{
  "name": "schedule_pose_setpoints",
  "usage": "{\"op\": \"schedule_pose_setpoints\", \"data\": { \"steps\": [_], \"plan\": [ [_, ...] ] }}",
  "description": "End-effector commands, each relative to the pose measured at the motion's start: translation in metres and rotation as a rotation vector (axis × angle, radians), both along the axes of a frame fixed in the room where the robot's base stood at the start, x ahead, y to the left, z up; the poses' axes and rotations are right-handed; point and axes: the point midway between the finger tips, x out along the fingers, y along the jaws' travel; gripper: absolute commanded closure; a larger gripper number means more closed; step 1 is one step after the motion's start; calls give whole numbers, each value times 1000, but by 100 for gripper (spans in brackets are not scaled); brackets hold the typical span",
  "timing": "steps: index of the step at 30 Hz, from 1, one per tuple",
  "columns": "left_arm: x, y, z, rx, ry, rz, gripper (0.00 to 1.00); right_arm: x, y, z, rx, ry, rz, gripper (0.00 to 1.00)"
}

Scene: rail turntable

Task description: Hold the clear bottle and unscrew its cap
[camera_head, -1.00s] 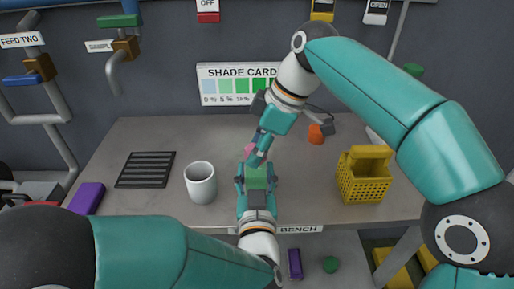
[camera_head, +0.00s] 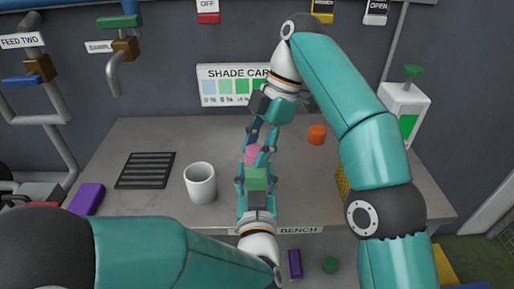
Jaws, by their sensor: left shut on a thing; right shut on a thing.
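A pink cap-like piece (camera_head: 256,154) shows between my two grippers over the middle of the bench. My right gripper (camera_head: 259,143) reaches down from above, its fingers shut on either side of the pink piece. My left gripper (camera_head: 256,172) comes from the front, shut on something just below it. A green face (camera_head: 256,179) shows between the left fingers; I cannot tell if it is part of what is held. The clear bottle's body is mostly hidden by the grippers, so its outline and tilt cannot be made out.
A white mug (camera_head: 201,184) stands left of the grippers, with a dark slotted plate (camera_head: 146,170) and a purple block (camera_head: 86,198) farther left. A yellow basket (camera_head: 343,185) is mostly behind my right arm.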

Motion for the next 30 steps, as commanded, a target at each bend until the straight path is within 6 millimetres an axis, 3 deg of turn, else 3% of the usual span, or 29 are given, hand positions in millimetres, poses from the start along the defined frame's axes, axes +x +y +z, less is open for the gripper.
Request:
{"op": "schedule_pose_setpoints", "data": {
  "steps": [9, 10, 15, 30],
  "plan": [
    [0, 0, 0, 0, -1, -1, 100, 0, 0, -1, -1, 2, 32, 100],
    [0, 0, 0, 0, -1, -1, 100, 0, 0, -1, -1, 2, 31, 58],
    [0, 0, 0, 0, -1, -1, 100, 0, 0, -1, -1, 1, 31, 30],
    [0, 0, 0, 0, 0, 0, 100, 0, 0, 0, -1, 0, 28, 25]
  ]
}}
